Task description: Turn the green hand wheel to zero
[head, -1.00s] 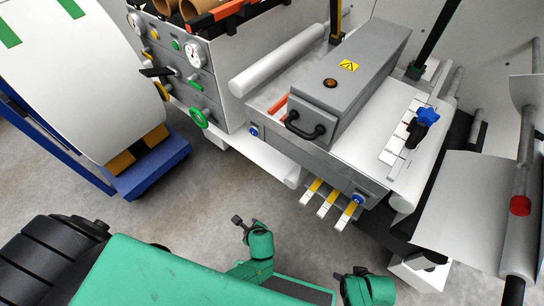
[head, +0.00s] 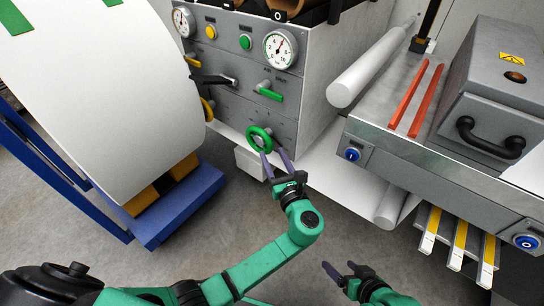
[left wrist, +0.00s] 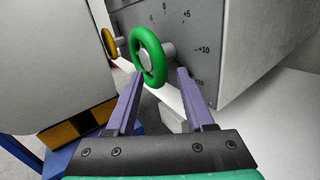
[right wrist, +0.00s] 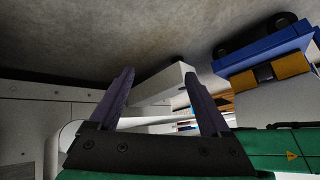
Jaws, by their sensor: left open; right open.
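The green hand wheel (head: 251,139) is on the lower front of the grey control panel. In the left wrist view the wheel (left wrist: 159,62) stands on a short grey shaft, with panel marks 0, +5 and +10 (left wrist: 203,50) beside it. I cannot make out a pointer. My left gripper (head: 273,153) is open, its purple fingertips just below and in front of the wheel. In the left wrist view the fingers of this gripper (left wrist: 160,73) lie on either side of the wheel's lower rim; contact is unclear. My right gripper (head: 339,265) is open and empty, low over the floor.
A yellow wheel (head: 207,109) sits left of the green one. A green lever (head: 270,94), a black lever (head: 213,80) and gauges (head: 280,49) are above. A large white roll (head: 100,95) on a blue stand (head: 185,205) is left. A steel bench (head: 420,160) is right.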

